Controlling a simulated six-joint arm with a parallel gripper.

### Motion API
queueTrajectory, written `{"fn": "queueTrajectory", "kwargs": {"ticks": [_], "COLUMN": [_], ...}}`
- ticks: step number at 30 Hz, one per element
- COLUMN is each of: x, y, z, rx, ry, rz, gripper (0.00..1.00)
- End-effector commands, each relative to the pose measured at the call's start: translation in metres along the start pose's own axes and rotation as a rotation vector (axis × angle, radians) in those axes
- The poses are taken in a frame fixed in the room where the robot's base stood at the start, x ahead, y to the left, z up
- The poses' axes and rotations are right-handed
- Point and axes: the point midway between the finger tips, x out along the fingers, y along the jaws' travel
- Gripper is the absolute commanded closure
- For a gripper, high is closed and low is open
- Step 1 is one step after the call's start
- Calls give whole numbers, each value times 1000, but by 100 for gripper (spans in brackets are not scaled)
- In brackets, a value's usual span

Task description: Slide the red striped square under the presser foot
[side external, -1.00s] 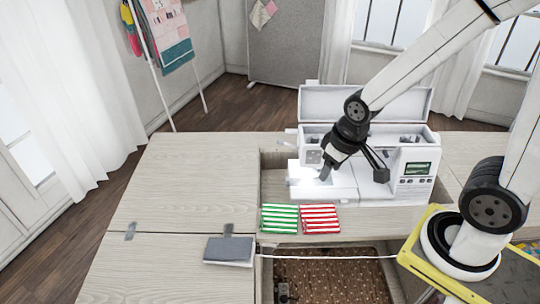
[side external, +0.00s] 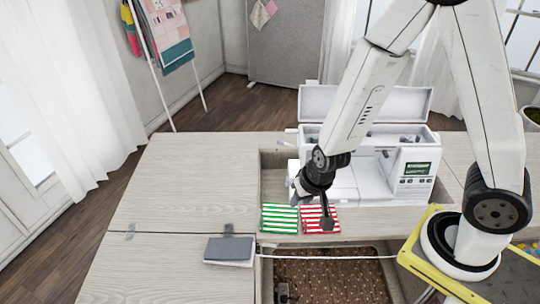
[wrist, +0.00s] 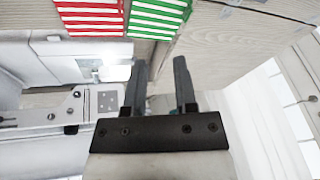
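The red striped square (side external: 314,224) lies flat beside the green striped square (side external: 279,218), in front of the white sewing machine (side external: 370,180). In the wrist view, the red striped square (wrist: 90,14) is at the top left and the green striped square (wrist: 160,16) is right of it. My gripper (side external: 312,209) is in front of part of the red square in the side view; its height above it is unclear. In the wrist view, my gripper (wrist: 160,75) has its two fingers apart with nothing between them. The presser foot is hidden behind my arm in the side view.
A white cord (side external: 330,257) crosses the front, above an open brown-bottomed recess (side external: 330,280). The left cabinet top (side external: 190,185) is clear.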

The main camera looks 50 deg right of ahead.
Motion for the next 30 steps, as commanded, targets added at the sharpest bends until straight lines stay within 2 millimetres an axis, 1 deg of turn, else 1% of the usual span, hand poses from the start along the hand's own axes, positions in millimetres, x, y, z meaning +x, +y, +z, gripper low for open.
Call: {"fn": "queueTrajectory", "kwargs": {"ticks": [1,6,12,18,30], "x": [10,39,62,70,72], "y": [1,10,27,36,38], "z": [5,16,28,33,32], "rx": [31,143,235,271,275], "ry": [7,62,132,171,174], "rz": [20,100,198,248,252], "gripper": [65,65,65,65,65]}}
